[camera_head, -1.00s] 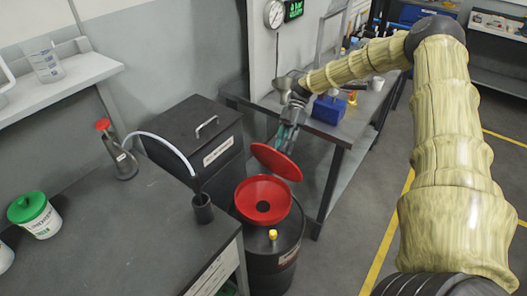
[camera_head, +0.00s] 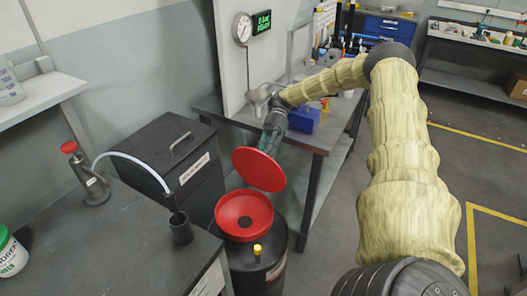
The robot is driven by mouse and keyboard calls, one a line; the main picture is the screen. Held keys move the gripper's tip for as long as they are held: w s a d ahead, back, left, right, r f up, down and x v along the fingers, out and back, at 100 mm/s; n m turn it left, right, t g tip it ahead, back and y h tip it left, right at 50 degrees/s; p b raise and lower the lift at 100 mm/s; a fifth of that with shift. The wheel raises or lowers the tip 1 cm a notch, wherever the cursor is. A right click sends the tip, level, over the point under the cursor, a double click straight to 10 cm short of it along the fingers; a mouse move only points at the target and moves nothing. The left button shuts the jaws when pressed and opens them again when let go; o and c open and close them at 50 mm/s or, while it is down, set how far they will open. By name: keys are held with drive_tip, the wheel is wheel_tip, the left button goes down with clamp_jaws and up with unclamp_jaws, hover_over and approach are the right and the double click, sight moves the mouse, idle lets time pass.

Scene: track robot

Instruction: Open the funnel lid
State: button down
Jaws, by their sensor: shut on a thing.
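The red funnel (camera_head: 244,216) sits on top of a dark drum (camera_head: 272,268), its bowl open to view with a dark hole in the middle. The round red funnel lid (camera_head: 258,169) is raised and tilted steeply above the funnel's far side. My gripper (camera_head: 268,146) is behind the lid's upper right edge and is shut on the lid. The fingertips are small and partly hidden by the lid, so the exact grip point is unclear.
A yellow cap (camera_head: 257,249) stands on the drum near the funnel. A dark lidded bin (camera_head: 165,150) and a workbench (camera_head: 110,245) stand to the left. A table (camera_head: 325,135) with a blue box (camera_head: 303,119) is behind my gripper. Open floor lies at right.

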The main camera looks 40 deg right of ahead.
drive_tip(key=c, duration=1.3)
unclamp_jaws()
drive_tip(key=shift+o, duration=0.2)
drive_tip(key=v, duration=0.7)
drive_tip(key=shift+w+d, duration=0.15)
drive_tip(key=shift+d, duration=0.1)
drive_tip(key=shift+r, duration=0.1)
